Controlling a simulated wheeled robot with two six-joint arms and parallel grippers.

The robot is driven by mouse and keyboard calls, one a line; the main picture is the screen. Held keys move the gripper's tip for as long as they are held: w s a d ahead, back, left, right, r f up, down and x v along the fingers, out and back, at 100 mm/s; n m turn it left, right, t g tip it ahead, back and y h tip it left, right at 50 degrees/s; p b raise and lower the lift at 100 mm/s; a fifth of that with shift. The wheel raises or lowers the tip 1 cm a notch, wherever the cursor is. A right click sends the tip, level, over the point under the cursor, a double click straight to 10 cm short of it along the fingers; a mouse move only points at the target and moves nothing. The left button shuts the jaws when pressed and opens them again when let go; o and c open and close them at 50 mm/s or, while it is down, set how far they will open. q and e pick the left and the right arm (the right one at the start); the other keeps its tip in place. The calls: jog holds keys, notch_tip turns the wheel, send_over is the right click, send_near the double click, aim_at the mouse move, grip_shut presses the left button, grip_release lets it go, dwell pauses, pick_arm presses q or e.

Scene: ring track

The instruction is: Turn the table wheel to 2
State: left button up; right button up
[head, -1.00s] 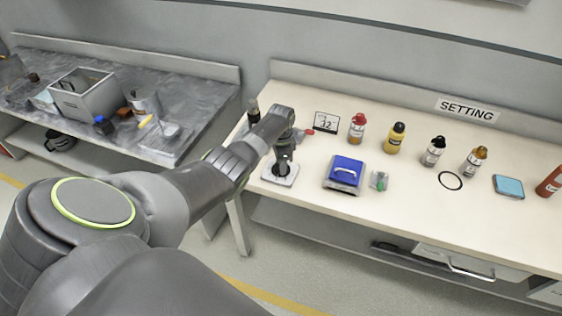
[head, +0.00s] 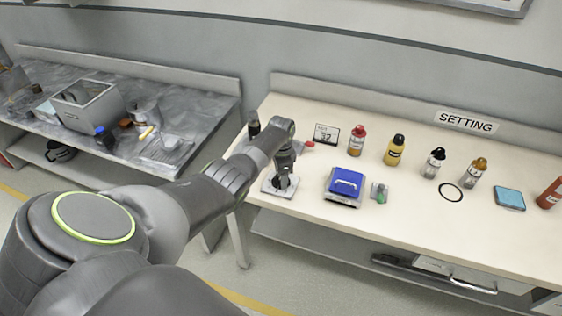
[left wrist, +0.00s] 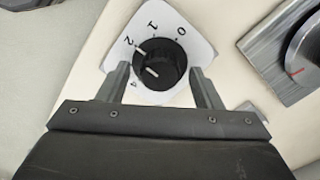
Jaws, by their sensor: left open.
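The table wheel is a black round knob (left wrist: 160,68) on a white plate (left wrist: 196,48) marked 0, 1, 2 and 4. In the head view my left gripper (head: 284,180) points down over the white plate (head: 269,188) at the table's front left. My right gripper is not in view.
A blue-topped box (head: 345,184) stands just right of the plate, with a small green-tipped item (head: 380,192) beside it. In the left wrist view a metal block with a red-marked dial (left wrist: 306,55) is close on the right.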

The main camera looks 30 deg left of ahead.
pick_arm(q)
jog(key=shift+r, duration=0.45)
notch_tip(320, 180, up, 16)
jog(key=shift+r+b, duration=0.15)
jog(key=shift+b, duration=0.25)
